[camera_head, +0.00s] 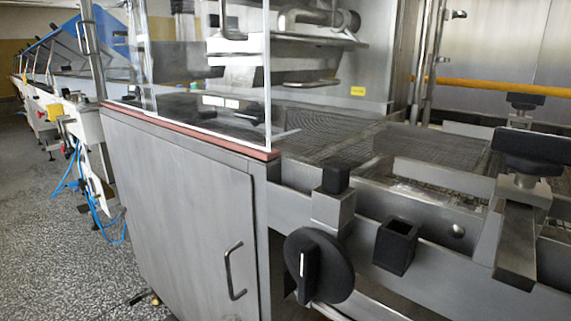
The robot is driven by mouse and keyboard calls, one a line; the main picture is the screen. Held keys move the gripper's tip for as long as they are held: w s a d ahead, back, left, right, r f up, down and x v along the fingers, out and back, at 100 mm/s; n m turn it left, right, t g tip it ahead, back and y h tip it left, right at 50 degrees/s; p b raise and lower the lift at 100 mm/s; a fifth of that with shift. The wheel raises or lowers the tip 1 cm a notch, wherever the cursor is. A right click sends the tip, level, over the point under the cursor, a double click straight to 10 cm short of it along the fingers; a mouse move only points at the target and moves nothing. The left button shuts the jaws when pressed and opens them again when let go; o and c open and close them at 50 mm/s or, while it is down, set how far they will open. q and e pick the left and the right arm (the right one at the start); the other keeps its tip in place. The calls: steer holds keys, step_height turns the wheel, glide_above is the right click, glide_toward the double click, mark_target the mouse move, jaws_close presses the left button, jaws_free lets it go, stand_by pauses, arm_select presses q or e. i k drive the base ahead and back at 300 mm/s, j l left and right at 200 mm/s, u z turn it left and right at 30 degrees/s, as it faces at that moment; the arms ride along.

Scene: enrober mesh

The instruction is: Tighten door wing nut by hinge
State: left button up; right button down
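No gripper of mine shows in the head view. A black, wing-shaped knob (530,150) sits on a metal post and bracket at the right. A second, smaller black knob (524,102) stands farther back behind it. I cannot tell which of these, if either, is the door wing nut. A clear glazed door panel (215,80) with a light edge stands above the grey cabinet. The grey cabinet door (180,200) has a bar handle (232,272) and looks shut. I cannot make out a hinge clearly.
A large black rotary knob (320,265) and a square black tube end (396,247) stick out from the machine's front rail. A wire mesh belt (340,135) lies behind. Speckled floor (60,230) is open at the left, with blue hoses (95,205) along a conveyor.

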mark_target(123, 209)
steer(key=i+j+z, duration=0.1)
steer(key=j, duration=0.3)
steer(key=i+j, duration=0.2)
steer(key=j, duration=0.2)
steer(key=i+j+z, duration=0.15)
steer(key=j, duration=0.2)
